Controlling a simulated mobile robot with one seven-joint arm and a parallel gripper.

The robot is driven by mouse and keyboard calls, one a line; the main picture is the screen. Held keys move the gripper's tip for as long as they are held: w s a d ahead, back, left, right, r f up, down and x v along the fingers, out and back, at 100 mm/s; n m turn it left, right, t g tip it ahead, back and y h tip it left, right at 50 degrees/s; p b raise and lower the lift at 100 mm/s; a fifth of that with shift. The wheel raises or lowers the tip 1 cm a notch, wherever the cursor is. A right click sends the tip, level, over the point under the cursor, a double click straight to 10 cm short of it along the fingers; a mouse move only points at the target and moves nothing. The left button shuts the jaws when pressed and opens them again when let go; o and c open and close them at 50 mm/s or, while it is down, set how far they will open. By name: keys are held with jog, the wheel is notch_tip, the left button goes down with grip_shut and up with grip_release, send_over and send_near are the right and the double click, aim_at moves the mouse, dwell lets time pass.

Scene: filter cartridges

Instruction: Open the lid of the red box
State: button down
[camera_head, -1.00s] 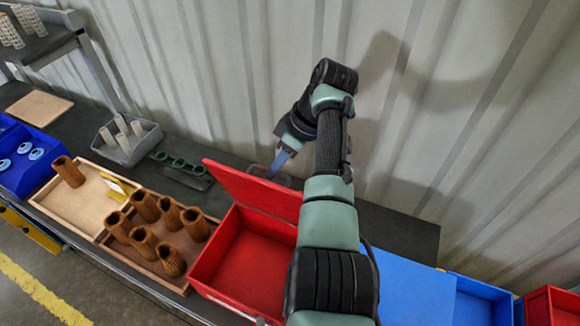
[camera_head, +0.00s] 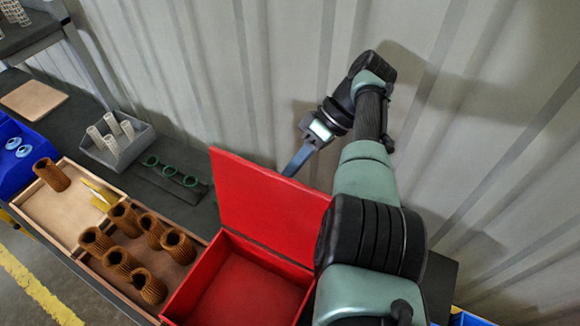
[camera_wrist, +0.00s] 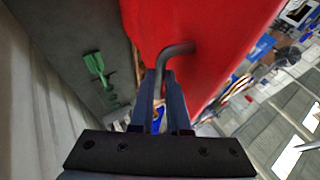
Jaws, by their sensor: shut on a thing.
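The red box (camera_head: 243,292) stands on the dark bench, and its inside, as far as I see it, is empty. Its red lid (camera_head: 262,205) stands raised at the back edge, inner face toward the head camera. My gripper (camera_head: 290,170) is behind the lid's top edge, its fingertips partly hidden by it. In the wrist view, my gripper (camera_wrist: 165,92) is shut on a grey bent handle (camera_wrist: 176,50) that meets the red lid (camera_wrist: 205,22). My arm hides the box's right side.
Left of the box, a wooden tray (camera_head: 68,210) holds several brown ribbed cartridges (camera_head: 122,260). A grey bin (camera_head: 105,155) with white cartridges and a dark rack with green rings (camera_head: 171,170) stand behind. The corrugated wall (camera_head: 285,70) is close behind my gripper.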

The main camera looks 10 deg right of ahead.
jog(key=shift+s+a+f, duration=0.15)
jog(key=shift+s+f, duration=0.15)
jog(key=shift+f, duration=0.1)
jog(key=c, duration=1.3)
grip_release()
jog(key=o, duration=0.4)
jog(key=shift+w, duration=0.2)
jog(key=shift+r, duration=0.15)
notch_tip(320, 180, up, 10)
jog(key=p, duration=1)
